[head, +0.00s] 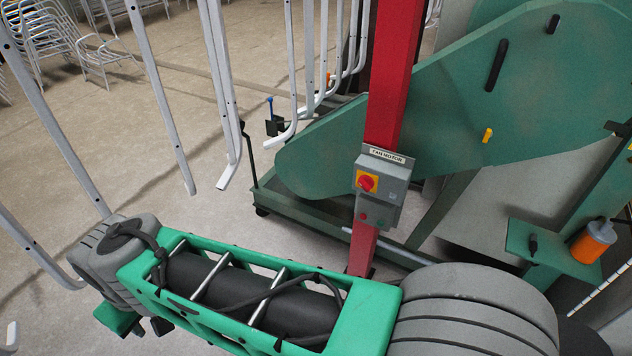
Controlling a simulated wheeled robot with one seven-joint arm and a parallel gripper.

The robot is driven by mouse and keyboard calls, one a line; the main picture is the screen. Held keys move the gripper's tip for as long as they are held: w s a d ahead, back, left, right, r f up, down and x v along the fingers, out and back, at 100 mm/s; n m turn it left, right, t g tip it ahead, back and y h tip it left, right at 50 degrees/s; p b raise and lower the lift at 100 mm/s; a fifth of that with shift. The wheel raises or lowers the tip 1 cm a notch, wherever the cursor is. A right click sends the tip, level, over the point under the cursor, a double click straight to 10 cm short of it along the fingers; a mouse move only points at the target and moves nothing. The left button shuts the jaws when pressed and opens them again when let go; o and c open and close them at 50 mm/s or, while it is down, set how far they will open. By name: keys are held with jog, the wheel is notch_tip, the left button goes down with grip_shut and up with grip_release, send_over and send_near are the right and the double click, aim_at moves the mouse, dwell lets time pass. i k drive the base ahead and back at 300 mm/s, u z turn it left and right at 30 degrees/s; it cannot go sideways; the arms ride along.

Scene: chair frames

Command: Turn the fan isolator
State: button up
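The fan isolator (367,183) is a red rotary knob on a yellow plate, on the upper front of a grey box (393,190). A label above it reads "FAN MOTOR". The box is fixed to a red upright post (391,90). Below the knob are a small red button and a dark, greenish one. My green and grey arm crosses the lower part of the head view, in front of and below the box.
White bent chair frames (160,95) hang at the left and upper middle. A large green machine guard (430,140) stands behind the post on a wheeled base. An orange container (593,240) sits on a green shelf at right. Open floor lies at left.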

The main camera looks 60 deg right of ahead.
aim_at(366, 183)
jog(key=u, duration=0.85)
jog(key=i, duration=0.75)
jog(key=z, duration=2.35)
